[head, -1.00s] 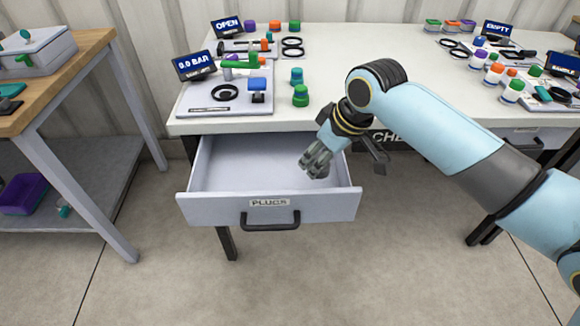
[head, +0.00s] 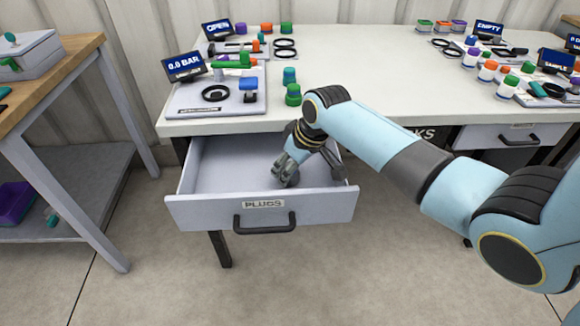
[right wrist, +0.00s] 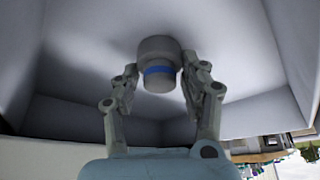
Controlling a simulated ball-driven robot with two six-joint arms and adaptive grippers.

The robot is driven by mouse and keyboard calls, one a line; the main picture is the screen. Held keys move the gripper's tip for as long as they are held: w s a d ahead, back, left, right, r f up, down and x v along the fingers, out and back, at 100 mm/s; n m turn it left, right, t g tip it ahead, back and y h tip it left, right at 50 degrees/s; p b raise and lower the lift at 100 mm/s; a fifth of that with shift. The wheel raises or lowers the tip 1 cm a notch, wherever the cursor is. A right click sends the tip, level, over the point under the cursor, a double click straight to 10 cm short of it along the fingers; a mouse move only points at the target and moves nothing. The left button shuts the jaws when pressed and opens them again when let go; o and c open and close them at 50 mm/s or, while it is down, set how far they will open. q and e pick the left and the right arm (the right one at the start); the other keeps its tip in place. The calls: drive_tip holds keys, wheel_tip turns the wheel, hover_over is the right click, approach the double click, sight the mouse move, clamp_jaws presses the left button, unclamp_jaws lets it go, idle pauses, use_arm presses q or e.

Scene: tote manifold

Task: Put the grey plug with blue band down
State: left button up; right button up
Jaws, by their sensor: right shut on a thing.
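The grey plug with blue band (right wrist: 157,47) is between the fingers of my right gripper (right wrist: 160,68) in the right wrist view. Its grey wide end points away from the wrist, towards a pale drawer surface. I cannot tell whether it touches that surface. In the head view my right gripper (head: 285,174) reaches down into the open drawer labelled PLUGS (head: 190,212), right of its middle. The gripper is shut on the plug, which is mostly hidden there by the fingers. My left gripper is not in view.
The drawer's left part is bare. A wooden-topped table (head: 60,70) stands at the left.

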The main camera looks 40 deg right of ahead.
drive_tip(key=shift+f, duration=0.15)
drive_tip(key=o, duration=1.2)
drive_tip(key=shift+c, duration=0.2)
drive_tip(key=p+v, duration=0.3)
drive_tip(key=v, duration=0.9)
drive_tip(key=shift+s, duration=0.1)
